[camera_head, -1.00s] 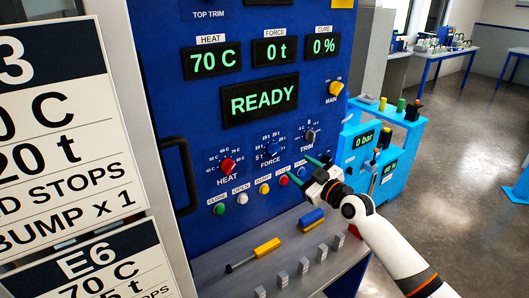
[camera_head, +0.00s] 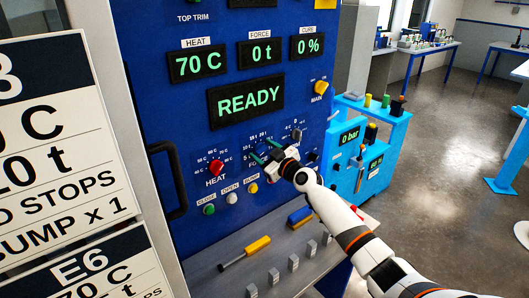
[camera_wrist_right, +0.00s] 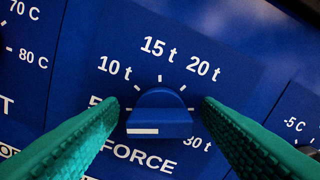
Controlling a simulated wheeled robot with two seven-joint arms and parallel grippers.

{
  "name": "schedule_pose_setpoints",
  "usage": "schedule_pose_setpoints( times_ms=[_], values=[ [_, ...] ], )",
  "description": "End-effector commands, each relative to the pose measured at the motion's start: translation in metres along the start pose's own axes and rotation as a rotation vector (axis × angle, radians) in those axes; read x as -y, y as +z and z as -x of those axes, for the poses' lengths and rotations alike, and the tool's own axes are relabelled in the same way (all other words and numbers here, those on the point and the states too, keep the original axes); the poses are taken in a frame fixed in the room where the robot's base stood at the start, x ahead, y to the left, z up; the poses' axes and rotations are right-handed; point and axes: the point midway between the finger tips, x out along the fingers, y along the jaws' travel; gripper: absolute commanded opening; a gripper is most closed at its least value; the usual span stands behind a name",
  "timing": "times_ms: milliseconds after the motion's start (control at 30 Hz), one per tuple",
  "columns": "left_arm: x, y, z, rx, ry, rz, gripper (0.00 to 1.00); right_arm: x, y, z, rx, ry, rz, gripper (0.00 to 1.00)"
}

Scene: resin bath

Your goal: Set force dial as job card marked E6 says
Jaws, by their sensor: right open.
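The force dial (camera_wrist_right: 160,113) is a blue knob on the blue panel. Its scale runs from 5 t past 15 t and 20 t to 30 t. A white bar on its face lies left of centre, below the 5 t end. My right gripper (camera_wrist_right: 160,104) is open, with one green finger on each side of the dial, contact unclear. In the head view the right gripper (camera_head: 266,151) covers most of the dial. The force display (camera_head: 262,53) reads 0 t. The E6 job card (camera_head: 90,268) shows 70 C; its lower lines are cut off. My left gripper is not in view.
The red heat knob (camera_head: 215,168) is left of the dial and the trim knob (camera_head: 297,135) right. Coloured buttons such as the green close button (camera_head: 209,210) sit below. A yellow-handled tool (camera_head: 245,252) lies on the shelf. A READY display (camera_head: 246,101) is above.

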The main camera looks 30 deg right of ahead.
Motion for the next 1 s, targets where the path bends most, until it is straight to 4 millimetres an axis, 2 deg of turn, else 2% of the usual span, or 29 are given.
schedule_pose_setpoints(
  times_ms=[133, 400, 767, 1000],
  values=[
    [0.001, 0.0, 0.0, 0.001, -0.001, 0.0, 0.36, 0.0, 0.0, 0.0, 0.0, 0.0, 0.0, 0.57],
    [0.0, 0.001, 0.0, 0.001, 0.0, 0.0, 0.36, 0.0, 0.0, 0.0, 0.0, 0.0, 0.0, 0.14],
    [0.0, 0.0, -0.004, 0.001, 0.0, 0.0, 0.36, 0.0, -0.001, 0.001, -0.001, 0.001, -0.062, 0.14],
    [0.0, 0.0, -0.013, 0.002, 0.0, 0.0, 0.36, 0.0, -0.003, 0.001, -0.001, 0.0, -0.227, 0.14]
  ],
)
